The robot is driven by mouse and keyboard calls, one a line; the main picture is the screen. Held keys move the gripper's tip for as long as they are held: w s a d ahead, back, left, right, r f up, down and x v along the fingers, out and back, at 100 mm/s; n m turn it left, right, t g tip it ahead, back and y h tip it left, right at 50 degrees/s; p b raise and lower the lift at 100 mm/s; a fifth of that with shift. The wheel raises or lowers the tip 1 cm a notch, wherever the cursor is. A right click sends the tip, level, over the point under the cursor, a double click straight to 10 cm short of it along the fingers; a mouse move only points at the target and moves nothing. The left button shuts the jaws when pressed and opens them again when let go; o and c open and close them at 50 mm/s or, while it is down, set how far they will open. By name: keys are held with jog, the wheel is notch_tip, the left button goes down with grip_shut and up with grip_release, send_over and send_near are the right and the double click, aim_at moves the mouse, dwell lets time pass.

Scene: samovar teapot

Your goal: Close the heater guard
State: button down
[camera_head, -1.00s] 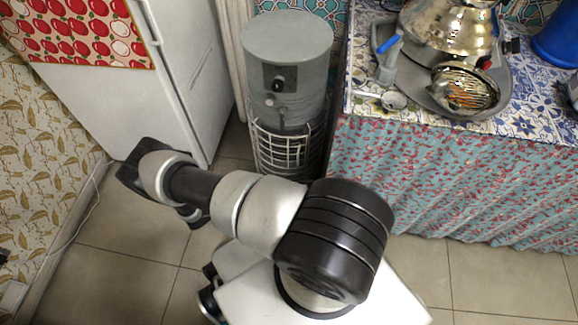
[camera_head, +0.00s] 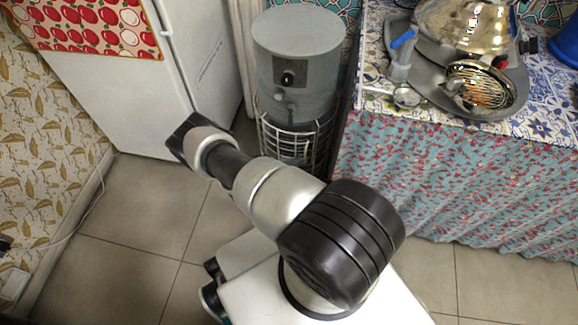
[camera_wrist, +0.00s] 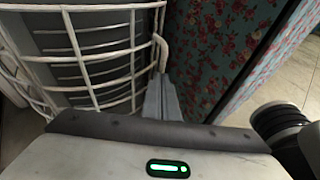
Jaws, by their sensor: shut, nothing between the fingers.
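The heater (camera_head: 300,62) is a grey cylinder with a black knob panel, standing between the white fridge and the curtained counter. Its guard (camera_head: 290,140) is a white wire cage on the lower front, partly hidden by my arm in the head view. In the wrist view the guard (camera_wrist: 100,62) fills the upper left, with dark slats behind its wires. My gripper (camera_wrist: 163,95) is shut and empty, its fingers beside the guard's right edge, near a curved vertical wire (camera_wrist: 160,50). I cannot tell whether they touch. My gripper's fingers are hidden in the head view.
The white fridge (camera_head: 120,95) stands at left. The counter's floral curtain (camera_head: 440,180) is close on the right of the guard and also shows in the wrist view (camera_wrist: 215,45). Tiled floor (camera_head: 125,230) is free at front left.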

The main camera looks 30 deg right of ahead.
jog(key=shift+d, duration=0.1)
jog(key=d+n+t+p, duration=0.2)
jog(key=n+t, duration=0.1)
jog(key=shift+w+d+t+y+p, duration=0.1)
jog(key=shift+w+t+y+p, duration=0.2)
jog(key=shift+w+y+p, duration=0.1)
jog(key=shift+r, duration=0.1)
